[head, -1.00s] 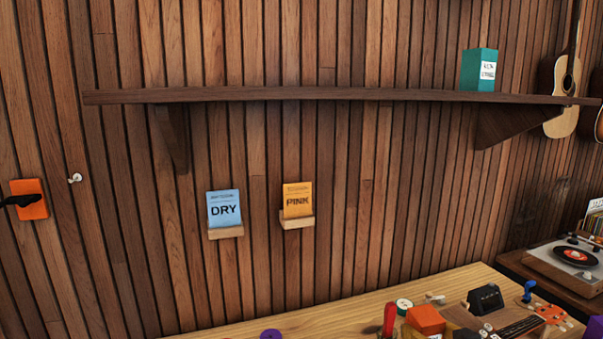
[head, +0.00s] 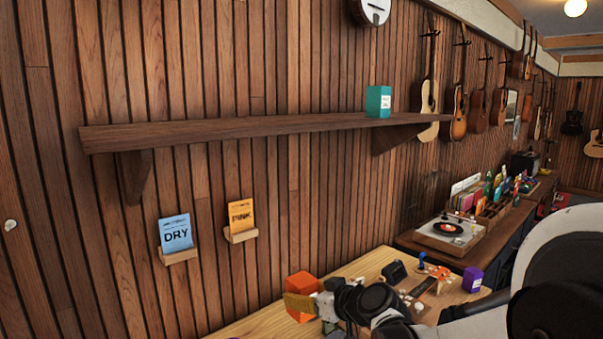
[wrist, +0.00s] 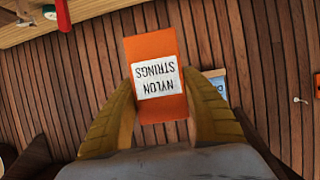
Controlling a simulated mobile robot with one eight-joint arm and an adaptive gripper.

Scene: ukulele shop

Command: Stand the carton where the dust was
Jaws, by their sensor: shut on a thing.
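The orange carton (wrist: 152,55) has a white label reading NYLON STRINGS, upside down in the wrist view. My gripper (wrist: 160,88) is shut on it, with a yellow finger at each side. In the head view the orange carton (head: 301,283) is in front of the wall at the worktop's back edge, below the shelf, apparently held clear of the worktop. A yellow finger of my gripper (head: 300,303) covers its lower part. The dark wooden shelf (head: 240,131) is above and mostly bare. No dust shows on what I see of it.
A teal carton (head: 378,102) stands near the shelf's right end. Blue DRY (head: 176,235) and orange PINK (head: 240,215) cards sit in wall holders below the shelf. The wooden worktop (head: 255,322) carries a black device (head: 394,272) and a purple box (head: 472,279). Guitars hang at right.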

